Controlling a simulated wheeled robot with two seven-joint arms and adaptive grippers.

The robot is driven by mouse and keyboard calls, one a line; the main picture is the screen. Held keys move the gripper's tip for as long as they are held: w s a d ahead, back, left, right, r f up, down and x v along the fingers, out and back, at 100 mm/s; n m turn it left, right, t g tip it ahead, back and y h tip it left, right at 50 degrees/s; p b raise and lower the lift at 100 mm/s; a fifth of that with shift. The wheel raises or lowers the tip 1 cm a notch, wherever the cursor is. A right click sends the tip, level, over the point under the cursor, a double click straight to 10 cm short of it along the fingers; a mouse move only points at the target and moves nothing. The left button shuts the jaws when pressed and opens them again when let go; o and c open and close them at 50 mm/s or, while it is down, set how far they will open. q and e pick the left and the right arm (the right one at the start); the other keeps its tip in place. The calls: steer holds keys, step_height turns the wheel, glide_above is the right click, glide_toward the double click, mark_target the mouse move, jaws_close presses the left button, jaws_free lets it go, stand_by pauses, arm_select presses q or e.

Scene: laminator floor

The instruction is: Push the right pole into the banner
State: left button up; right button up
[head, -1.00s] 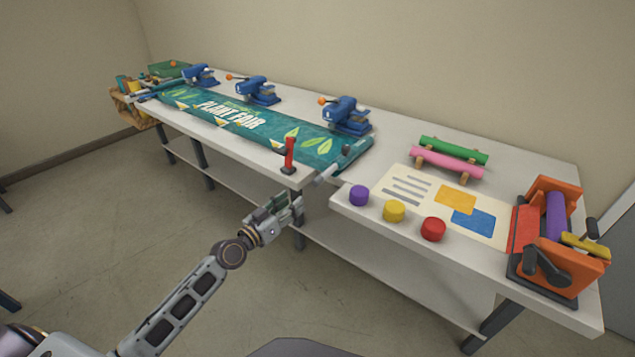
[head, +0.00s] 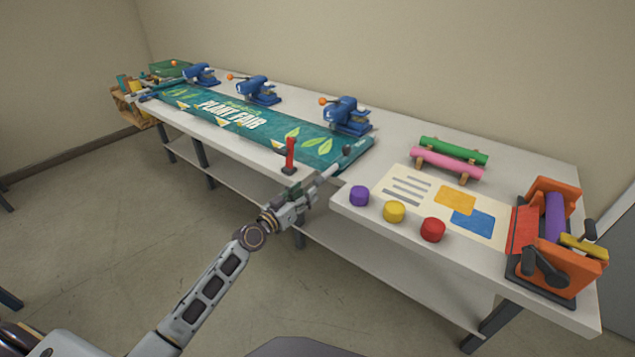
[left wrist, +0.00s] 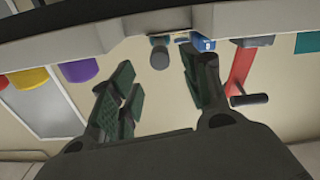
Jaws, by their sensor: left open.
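The teal banner (head: 235,118) lies flat along the left part of the table. The grey right pole (head: 330,171) sticks out from the sleeve at the banner's right end, over the table's front edge. My left gripper (head: 309,189) is in front of the pole's outer end, in line with it. In the left wrist view my left gripper (left wrist: 160,88) is open, and the round pole end (left wrist: 159,58) shows between its fingers. I cannot tell whether they touch. My right gripper is not in view.
A red upright lever (head: 290,155) stands on the table edge just left of the pole. Purple (head: 359,195), yellow (head: 394,211) and red (head: 433,229) round pieces line the edge at right. Blue presses (head: 345,115) stand behind the banner. The floor in front is clear.

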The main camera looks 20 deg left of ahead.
mark_target(315, 184)
arm_select(q)
steer(key=shift+x, duration=0.8)
steer(key=shift+w+d, duration=0.25)
steer(key=shift+w, duration=0.45)
steer(key=shift+x, duration=2.1)
steer(key=shift+w, duration=0.1)
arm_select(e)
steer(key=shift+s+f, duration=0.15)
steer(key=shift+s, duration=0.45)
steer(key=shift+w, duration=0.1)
